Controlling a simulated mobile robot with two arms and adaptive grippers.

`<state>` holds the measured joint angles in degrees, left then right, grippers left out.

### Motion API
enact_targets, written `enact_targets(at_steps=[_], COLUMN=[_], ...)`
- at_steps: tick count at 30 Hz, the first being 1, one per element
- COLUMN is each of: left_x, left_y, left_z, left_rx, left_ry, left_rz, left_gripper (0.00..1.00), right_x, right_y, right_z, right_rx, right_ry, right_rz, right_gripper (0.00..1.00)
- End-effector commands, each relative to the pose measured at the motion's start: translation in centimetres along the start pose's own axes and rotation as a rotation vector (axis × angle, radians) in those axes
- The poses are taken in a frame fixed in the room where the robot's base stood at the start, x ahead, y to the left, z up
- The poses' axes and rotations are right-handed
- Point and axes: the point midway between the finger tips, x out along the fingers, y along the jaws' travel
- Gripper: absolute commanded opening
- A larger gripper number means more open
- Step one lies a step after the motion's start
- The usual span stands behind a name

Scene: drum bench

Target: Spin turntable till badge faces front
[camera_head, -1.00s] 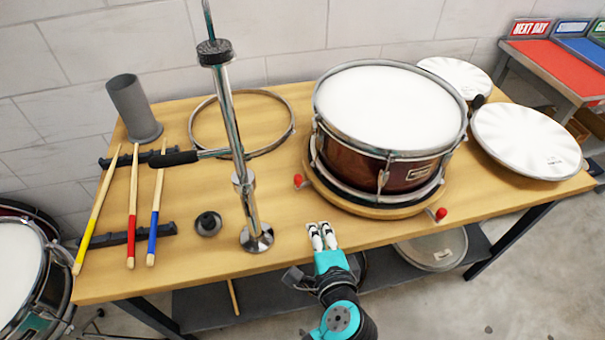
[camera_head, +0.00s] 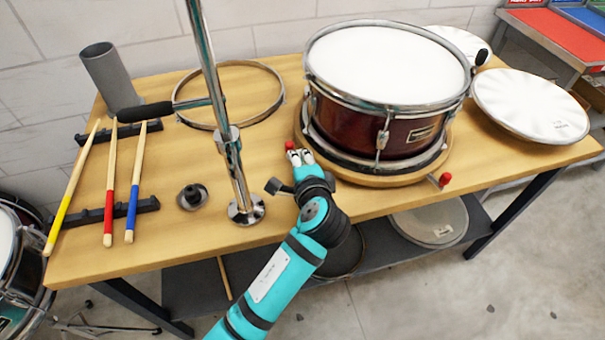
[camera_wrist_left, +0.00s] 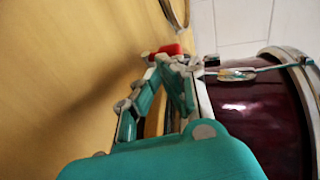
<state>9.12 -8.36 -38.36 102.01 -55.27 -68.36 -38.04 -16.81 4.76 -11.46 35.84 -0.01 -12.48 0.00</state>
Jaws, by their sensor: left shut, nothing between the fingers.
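A dark red snare drum (camera_head: 350,121) with a white head stands on a round wooden turntable (camera_head: 385,181) on the bench. A small light badge (camera_head: 424,133) shows on the drum's shell, right of the middle of the side toward me. The turntable has a red knob (camera_head: 290,145) at its left and another red knob (camera_head: 445,179) at its front right. My left gripper (camera_head: 300,157) is shut and empty, right by the left knob. In the left wrist view the knob (camera_wrist_left: 167,50) is just beyond the fingertips (camera_wrist_left: 165,62); I cannot tell whether they touch. My right gripper is out of view.
A chrome stand (camera_head: 232,165) rises left of my left gripper. A metal hoop (camera_head: 262,117), a grey cup (camera_head: 105,75) and several drumsticks (camera_head: 136,185) lie or stand further left. Drumheads (camera_head: 530,103) lie at the right.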

Motion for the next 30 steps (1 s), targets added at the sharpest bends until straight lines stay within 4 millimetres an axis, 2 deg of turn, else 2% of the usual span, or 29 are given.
enact_targets(at_steps=[11, 19, 30], left_x=[0.2, 2.2, 2.6], left_y=[-0.2, -1.2, -0.9], left_z=[0.0, 1.1, 1.2], left_rx=[0.001, 0.037, 0.039], left_ry=[0.002, 0.090, 0.110], left_rz=[0.001, 0.000, 0.000], left_gripper=[0.00, 0.00, 0.00], right_x=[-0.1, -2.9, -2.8], right_y=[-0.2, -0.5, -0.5], right_z=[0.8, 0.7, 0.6], right_rx=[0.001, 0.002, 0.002], right_ry=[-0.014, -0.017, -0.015], right_rz=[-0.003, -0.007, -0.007], right_gripper=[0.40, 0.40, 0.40])
